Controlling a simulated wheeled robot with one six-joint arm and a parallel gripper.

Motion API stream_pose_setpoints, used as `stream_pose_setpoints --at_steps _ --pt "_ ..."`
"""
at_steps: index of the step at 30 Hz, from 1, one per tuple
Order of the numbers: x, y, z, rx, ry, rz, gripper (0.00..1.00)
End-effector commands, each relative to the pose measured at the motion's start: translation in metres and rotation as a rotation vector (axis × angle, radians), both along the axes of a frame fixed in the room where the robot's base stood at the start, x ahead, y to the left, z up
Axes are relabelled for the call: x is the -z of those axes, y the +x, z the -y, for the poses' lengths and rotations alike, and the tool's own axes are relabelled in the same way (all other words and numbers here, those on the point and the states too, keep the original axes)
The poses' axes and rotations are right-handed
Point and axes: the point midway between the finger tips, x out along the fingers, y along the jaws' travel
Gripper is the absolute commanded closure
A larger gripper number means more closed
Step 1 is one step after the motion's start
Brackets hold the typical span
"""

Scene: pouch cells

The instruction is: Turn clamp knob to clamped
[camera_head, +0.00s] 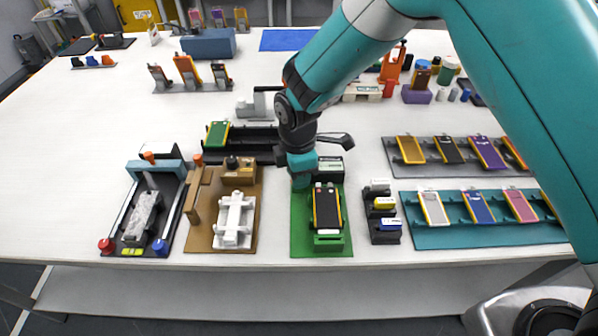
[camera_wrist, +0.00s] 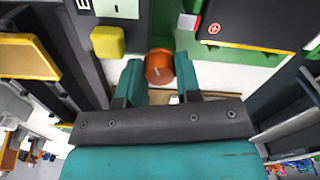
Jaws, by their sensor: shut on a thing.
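The clamp knob (camera_wrist: 159,67) is an orange round knob between the two teal fingers of my gripper (camera_wrist: 159,78) in the wrist view. My gripper is shut on it. In the head view my gripper (camera_head: 301,178) points down at the back left of the green fixture (camera_head: 341,243) and hides the knob there. A black cell with an orange edge (camera_head: 326,207) lies in this fixture; part of it shows at the upper right of the wrist view (camera_wrist: 255,22). I cannot read the knob's angle.
A grey and white unit (camera_head: 330,170) stands right behind the cell, close to my gripper. A brown fixture with a white cradle (camera_head: 234,218) is to the left, a small black rack (camera_head: 384,232) to the right. A teal cell rack (camera_head: 480,238) lies further right.

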Motion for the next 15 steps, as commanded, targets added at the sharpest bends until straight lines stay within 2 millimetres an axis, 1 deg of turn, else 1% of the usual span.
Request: stream_pose_setpoints --at_steps 6,15 --pt "-0.0010 0.0006 -0.0001 0.042 0.000 0.002 0.92" --pt "-0.0011 0.0006 -0.0001 0.048 0.000 0.002 0.92"
